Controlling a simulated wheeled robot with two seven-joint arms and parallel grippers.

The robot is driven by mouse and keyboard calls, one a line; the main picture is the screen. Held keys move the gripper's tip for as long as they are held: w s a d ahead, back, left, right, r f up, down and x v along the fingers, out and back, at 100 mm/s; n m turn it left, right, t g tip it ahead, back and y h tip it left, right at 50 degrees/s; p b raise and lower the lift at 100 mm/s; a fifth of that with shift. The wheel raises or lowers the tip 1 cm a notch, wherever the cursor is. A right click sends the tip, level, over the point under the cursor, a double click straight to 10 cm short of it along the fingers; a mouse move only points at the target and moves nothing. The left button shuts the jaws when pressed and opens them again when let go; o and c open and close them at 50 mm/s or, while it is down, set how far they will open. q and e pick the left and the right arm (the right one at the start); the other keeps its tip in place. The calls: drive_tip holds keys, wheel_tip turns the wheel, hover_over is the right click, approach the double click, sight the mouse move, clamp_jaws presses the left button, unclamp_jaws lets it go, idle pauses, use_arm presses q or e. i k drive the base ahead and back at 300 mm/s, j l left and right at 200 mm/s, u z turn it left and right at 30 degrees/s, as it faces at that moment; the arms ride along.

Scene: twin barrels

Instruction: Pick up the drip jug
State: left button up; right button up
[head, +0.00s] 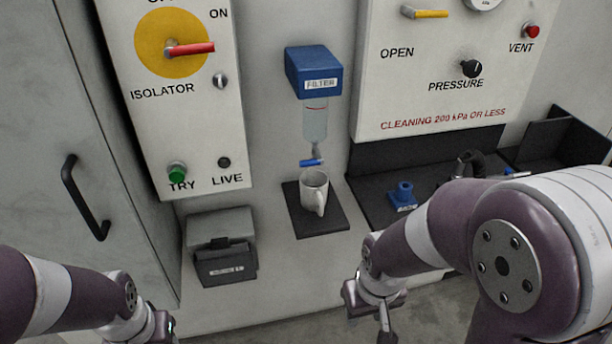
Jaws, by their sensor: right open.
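The drip jug (313,190) is a small white mug-like jug with a handle on its front side. It stands upright on a dark square shelf (330,225), below the blue filter (315,72) and its clear bowl with a blue drain tap (312,162). My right gripper (385,325) is open, low and to the right of the jug, apart from it and pointing down. My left gripper (160,330) is at the bottom edge, left of the jug and partly cut off, so its jaws cannot be made out.
The isolator panel (200,120) with a red lever is on the left wall. The pressure panel (430,100) is on the right. A dark tray (375,203) holds a blue fitting (403,197). A cabinet handle (83,197) sticks out at far left.

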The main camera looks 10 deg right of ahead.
sight(315, 182)
drive_tip(key=i+l+z, duration=0.45)
drive_tip(key=i+l, duration=0.3)
drive_tip(key=l, duration=0.05)
